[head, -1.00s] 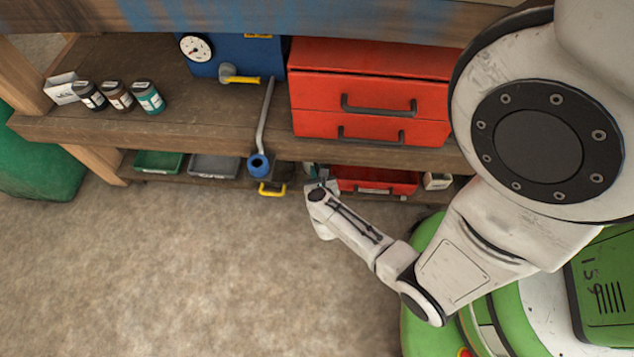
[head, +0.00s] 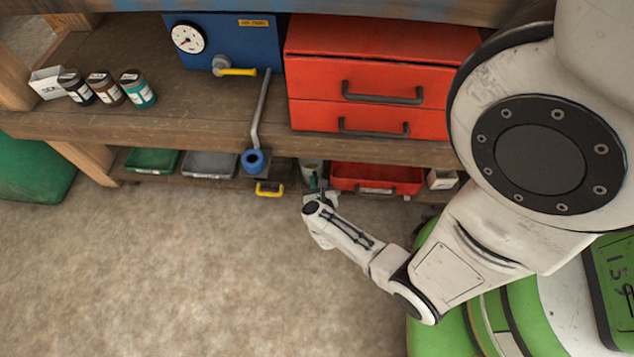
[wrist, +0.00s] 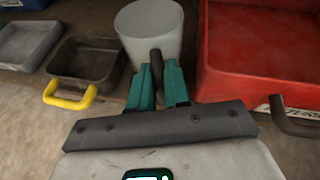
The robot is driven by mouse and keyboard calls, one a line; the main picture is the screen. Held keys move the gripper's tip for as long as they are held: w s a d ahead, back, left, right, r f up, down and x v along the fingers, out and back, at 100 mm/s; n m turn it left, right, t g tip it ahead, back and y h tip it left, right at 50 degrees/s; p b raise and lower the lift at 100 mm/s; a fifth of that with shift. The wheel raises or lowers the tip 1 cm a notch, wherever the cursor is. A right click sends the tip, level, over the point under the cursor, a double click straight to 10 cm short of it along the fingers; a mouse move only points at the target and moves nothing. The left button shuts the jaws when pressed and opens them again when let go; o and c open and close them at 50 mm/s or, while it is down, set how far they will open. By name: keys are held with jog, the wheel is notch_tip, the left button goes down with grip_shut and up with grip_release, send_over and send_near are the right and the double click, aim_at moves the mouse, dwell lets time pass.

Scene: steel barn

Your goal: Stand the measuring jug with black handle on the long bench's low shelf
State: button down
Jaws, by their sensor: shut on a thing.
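The measuring jug (wrist: 150,28) is a pale grey-white cup with a black handle (wrist: 156,65). In the wrist view it is upright at the top middle. My gripper (wrist: 158,82) has teal fingers shut on the black handle. In the head view the jug (head: 312,168) shows small below the bench top, and my gripper (head: 320,190) is just in front of it. The low shelf (head: 228,182) of the long bench runs under the bench top. The jug is over or on this shelf; I cannot tell whether its base touches, as my fingers hide part of it.
On the low shelf, a dark tray with yellow handle (wrist: 86,62) is left of the jug and an open red drawer (wrist: 262,70) is close on its right. Grey (head: 210,164) and green (head: 152,160) trays lie further left. A blue-ended lever (head: 254,160) hangs past the bench edge.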

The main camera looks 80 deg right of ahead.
jog(key=c, duration=1.1)
grip_release()
jog(key=shift+o, duration=0.2)
